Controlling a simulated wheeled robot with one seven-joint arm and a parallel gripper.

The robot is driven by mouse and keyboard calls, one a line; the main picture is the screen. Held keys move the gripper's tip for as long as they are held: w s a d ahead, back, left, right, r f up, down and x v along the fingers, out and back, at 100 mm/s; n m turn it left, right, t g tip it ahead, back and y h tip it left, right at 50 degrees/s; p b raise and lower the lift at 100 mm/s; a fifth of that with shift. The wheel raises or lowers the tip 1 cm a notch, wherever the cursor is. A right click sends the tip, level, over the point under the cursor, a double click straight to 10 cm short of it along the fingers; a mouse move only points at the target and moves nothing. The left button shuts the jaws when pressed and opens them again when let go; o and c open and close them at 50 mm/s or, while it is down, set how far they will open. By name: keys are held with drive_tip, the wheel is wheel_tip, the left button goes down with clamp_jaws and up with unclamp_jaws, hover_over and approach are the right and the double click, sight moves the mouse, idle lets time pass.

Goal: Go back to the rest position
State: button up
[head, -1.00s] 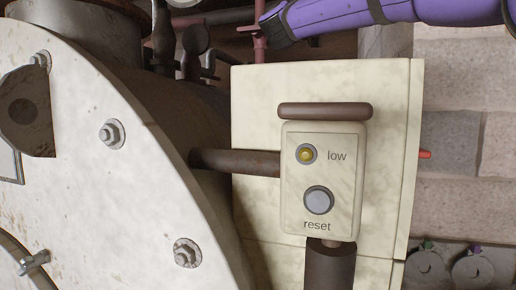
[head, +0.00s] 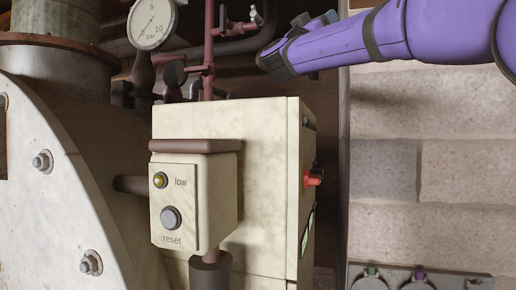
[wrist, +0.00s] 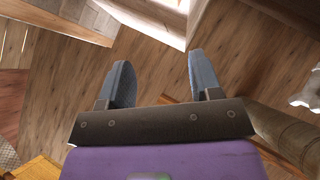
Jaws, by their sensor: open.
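My purple arm crosses the top right of the head view, its dark wrist end near the red pipes; the fingers are not clearly seen there. In the wrist view my gripper (wrist: 162,85) has its two blue-grey fingers apart with nothing between them, above a wooden floor (wrist: 160,62). The cream control box (head: 195,205) with a yellow lamp marked "low" and a grey reset button (head: 171,218) is in the head view, below and left of my arm and apart from it.
A large bolted metal vessel (head: 60,215) fills the left. A pressure gauge (head: 152,24) and red pipes (head: 208,60) stand behind the cream cabinet (head: 265,150). A red switch (head: 313,178) juts from its right side. A brick wall (head: 460,170) is at the right.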

drive_tip(key=s+d+f+n+y, duration=0.2)
drive_tip(key=s+f+n+y, duration=0.2)
drive_tip(key=f+n+y, duration=0.3)
drive_tip(key=s+d+f+n+y, duration=0.3)
drive_tip(key=s+f+n+y, duration=0.1)
drive_tip(key=f+y, duration=0.6)
drive_tip(key=s+d+f+n+y, duration=0.2)
drive_tip(key=s+f+n+y, duration=0.2)
drive_tip(key=f+n+y, duration=0.3)
drive_tip(key=s+d+f+m+g, duration=0.2)
drive_tip(key=s+f+g, duration=0.1)
drive_tip(key=s+f, duration=0.4)
drive_tip(key=s+d+f+m+g+h, duration=0.1)
drive_tip(key=s+d+f+m+g, duration=0.1)
drive_tip(key=s+f, duration=0.5)
drive_tip(key=s+d+f+m+g+h, duration=0.1)
drive_tip(key=s+d+f+m+g, duration=0.1)
drive_tip(key=s+d+f+g, duration=0.2)
drive_tip(key=s+f+g, duration=0.1)
drive_tip(key=s+f, duration=0.2)
drive_tip(key=f, duration=0.4)
drive_tip(key=shift+s+f+m+g, duration=0.3)
drive_tip(key=shift+f, duration=0.05)
drive_tip(key=shift+d, duration=0.1)
